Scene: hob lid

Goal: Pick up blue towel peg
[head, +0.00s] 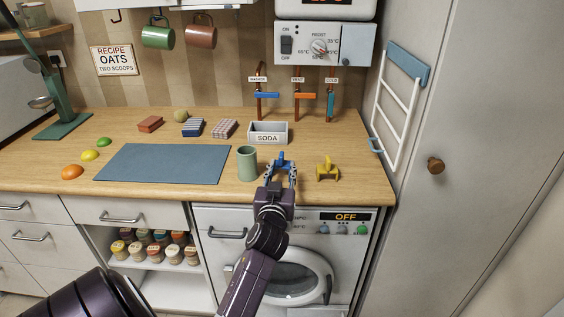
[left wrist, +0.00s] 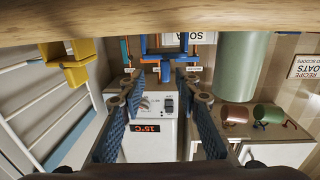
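The blue towel peg (head: 281,161) stands on the wooden worktop near its front edge, right of a green cup (head: 247,163). My left gripper (head: 281,174) is at the front edge of the worktop, pointing at the peg. Its fingers are spread. In the left wrist view, which is upside down, the blue peg (left wrist: 165,42) lies straight ahead, lined up with the gap between the open fingertips (left wrist: 160,78). Nothing is held. I cannot tell whether a fingertip touches the peg. My right gripper is not in view.
A yellow peg (head: 328,171) stands close on the right, and the green cup close on the left. A SODA tray (head: 268,133) is behind. A blue mat (head: 164,164) lies further left. A white rack (head: 399,105) hangs on the right-hand panel.

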